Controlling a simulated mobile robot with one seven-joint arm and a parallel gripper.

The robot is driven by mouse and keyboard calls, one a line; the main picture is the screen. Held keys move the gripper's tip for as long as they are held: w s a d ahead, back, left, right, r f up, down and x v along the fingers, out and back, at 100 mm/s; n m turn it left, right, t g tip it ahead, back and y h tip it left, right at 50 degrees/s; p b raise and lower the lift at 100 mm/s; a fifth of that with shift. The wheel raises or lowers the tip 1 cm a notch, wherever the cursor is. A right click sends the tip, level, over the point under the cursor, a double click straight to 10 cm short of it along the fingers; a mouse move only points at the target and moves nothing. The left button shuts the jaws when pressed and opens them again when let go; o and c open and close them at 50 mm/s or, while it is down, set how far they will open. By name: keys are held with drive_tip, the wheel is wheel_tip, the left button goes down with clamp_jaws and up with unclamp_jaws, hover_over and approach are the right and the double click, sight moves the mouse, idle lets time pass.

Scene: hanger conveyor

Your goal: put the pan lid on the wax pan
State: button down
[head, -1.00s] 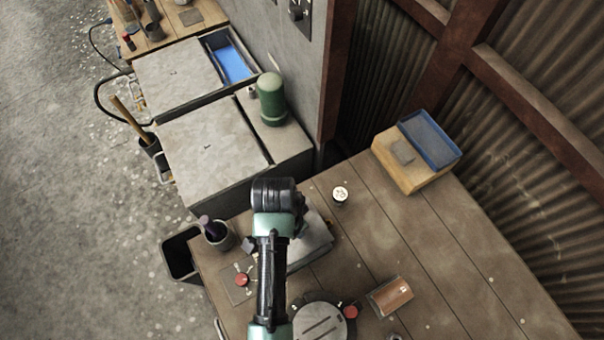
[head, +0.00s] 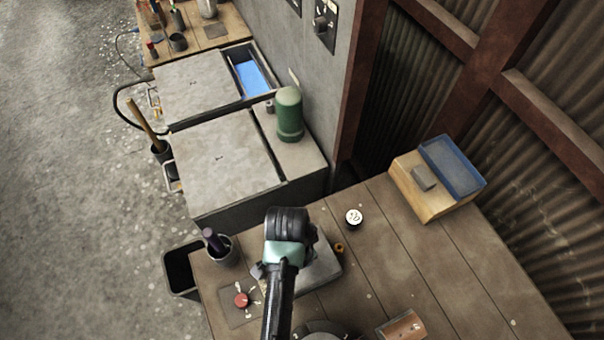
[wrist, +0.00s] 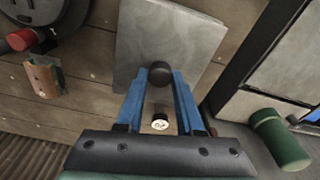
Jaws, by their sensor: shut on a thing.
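The pan lid shows in the wrist view as a flat grey square plate (wrist: 185,35) with a dark round knob (wrist: 160,73). My gripper (wrist: 160,82) is shut on this knob between its blue fingers. In the head view the grey lid (head: 318,268) shows beside and below my gripper, over the near table. My wrist hides part of it, and I cannot tell whether it rests on something. I cannot pick out the wax pan with certainty; it may be hidden under the lid.
A round dark appliance (wrist: 45,25) and a copper-coloured block (head: 402,326) are nearby. A green cylinder (head: 289,114) stands on the bench behind. The right tabletop is mostly clear.

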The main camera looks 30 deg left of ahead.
drive_tip(key=shift+f+b, duration=0.35)
drive_tip(key=shift+f, duration=0.5)
idle(1.1)
drive_tip(key=c, duration=0.8)
unclamp_jaws()
drive_tip(key=o, duration=0.6)
drive_tip(key=shift+r, duration=0.1)
drive_tip(key=r, duration=0.4)
drive_tip(key=s+r, duration=0.1)
drive_tip(key=r, duration=0.7)
drive_tip(key=shift+s+a+r+b, duration=0.2)
drive_tip(key=shift+a+r+b, duration=0.1)
drive_tip(key=shift+a+r, duration=0.1)
